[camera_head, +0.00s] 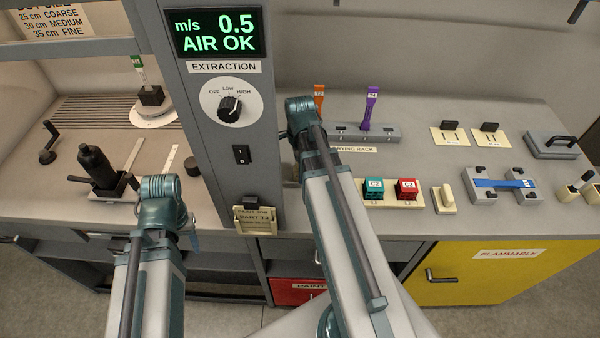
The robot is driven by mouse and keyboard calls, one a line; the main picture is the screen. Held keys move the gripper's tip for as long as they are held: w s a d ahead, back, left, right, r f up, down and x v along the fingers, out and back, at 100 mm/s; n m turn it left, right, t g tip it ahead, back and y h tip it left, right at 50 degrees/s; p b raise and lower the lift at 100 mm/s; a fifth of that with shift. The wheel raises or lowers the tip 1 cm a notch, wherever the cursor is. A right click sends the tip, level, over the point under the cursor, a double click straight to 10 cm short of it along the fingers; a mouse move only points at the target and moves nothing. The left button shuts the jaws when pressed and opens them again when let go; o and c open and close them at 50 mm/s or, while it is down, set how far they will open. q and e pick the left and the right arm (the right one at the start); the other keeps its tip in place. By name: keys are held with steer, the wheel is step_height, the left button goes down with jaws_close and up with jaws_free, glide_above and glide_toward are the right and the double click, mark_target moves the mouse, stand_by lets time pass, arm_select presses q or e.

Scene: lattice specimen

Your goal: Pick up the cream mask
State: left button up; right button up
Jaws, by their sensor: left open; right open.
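A small cream block (447,207) with a raised top lies nearer the front edge. I cannot tell which of these cream pieces is the mask. My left arm reaches over the left bench's front edge, and my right arm reaches over the right bench near the drying rack. Nothing is seen held.
A grey drying rack (388,133) holds orange and purple tools. A teal block (373,190) and a red block (406,190) sit in front. A grey fixture with a blue strip (500,183) and a grey handled box (549,151) stand right. The extraction column (224,165) divides the benches.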

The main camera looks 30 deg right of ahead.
jaws_close()
steer(key=shift+r, duration=0.1)
stand_by(0.3)
step_height(320, 180, up, 10)
steer(key=p, duration=1)
step_height(320, 180, down, 4)
steer(key=b, duration=0.3)
steer(key=shift+b, duration=0.4)
steer(key=shift+r, duration=0.15)
